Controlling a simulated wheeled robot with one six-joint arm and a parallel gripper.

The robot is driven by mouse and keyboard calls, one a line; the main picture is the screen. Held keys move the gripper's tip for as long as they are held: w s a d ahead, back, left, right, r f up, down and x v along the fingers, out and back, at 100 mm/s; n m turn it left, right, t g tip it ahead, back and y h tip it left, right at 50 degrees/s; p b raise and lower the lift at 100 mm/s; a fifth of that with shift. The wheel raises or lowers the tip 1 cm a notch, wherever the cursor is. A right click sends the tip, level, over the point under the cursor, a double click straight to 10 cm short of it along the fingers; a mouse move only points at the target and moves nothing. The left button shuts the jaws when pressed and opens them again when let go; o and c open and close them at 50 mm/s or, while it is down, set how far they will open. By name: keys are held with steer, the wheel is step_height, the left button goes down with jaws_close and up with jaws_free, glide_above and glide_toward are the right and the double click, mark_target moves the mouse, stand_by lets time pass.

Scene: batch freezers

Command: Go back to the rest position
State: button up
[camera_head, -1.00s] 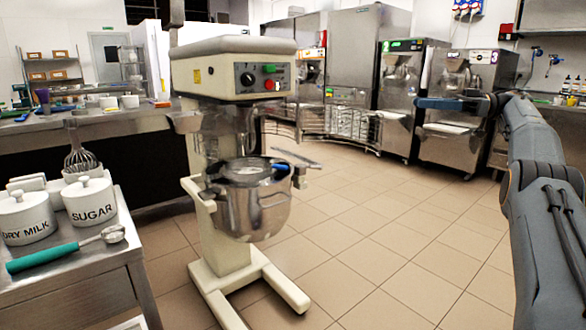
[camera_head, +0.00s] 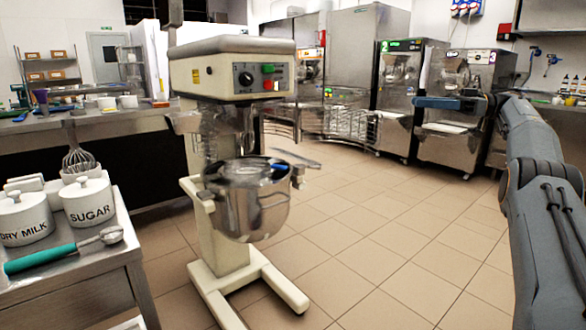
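My arm runs up the right side of the head view, its upper part bending left. My gripper (camera_head: 418,102) is at the left end of this bent part, in front of the batch freezers and clear of the floor. It is small and dark here, and I cannot tell whether its fingers are open or shut. I see nothing hanging from it. A batch freezer (camera_head: 400,75) with a green display stands behind it, and another freezer (camera_head: 470,75) stands to the right of that one.
A cream floor mixer (camera_head: 225,85) with a steel bowl (camera_head: 250,215) stands left of centre. At the lower left, a steel cart (camera_head: 100,275) carries white sugar (camera_head: 88,203) and dry milk (camera_head: 24,219) jars and a teal-handled scoop (camera_head: 60,258). Tiled floor (camera_head: 400,260) is clear between mixer and arm.

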steer(key=w+a+r+m+t+h, duration=0.7)
steer(key=w+a+r+m+t, duration=0.4)
steer(key=w+a+r+t, duration=0.45)
steer(key=s+a+f+m+g+h, duration=0.3)
steer(key=s+a+f+g+h, duration=0.15)
steer(key=s+f, duration=0.7)
steer(key=s+a+f+m+g+h, duration=0.3)
steer(key=s+f+h, duration=0.3)
steer(key=s+f, duration=0.6)
steer(key=s+a+f+n+g, duration=0.1)
steer(key=s+f+g, duration=0.4)
steer(key=s, duration=0.8)
steer(key=s+a+f+n+g, duration=0.1)
steer(key=s+a+f+g, duration=0.1)
steer(key=s+f, duration=0.9)
steer(key=s+a+f+n+g, duration=0.1)
steer(key=s+f+g, duration=0.25)
steer(key=s, duration=1.25)
steer(key=a+f+n+b, duration=0.4)
steer(key=a+f+b, duration=0.65)
steer(key=f, duration=0.45)
steer(key=d+r+m+p, duration=0.3)
steer(key=d+r+p, duration=0.6)
steer(key=r+p, duration=0.3)
steer(key=d+r+m+p, duration=0.3)
steer(key=d+r+p, duration=0.7)
steer(key=r+p, duration=0.3)
steer(key=shift+m+p, duration=0.3)
steer(key=shift+p, duration=0.9)
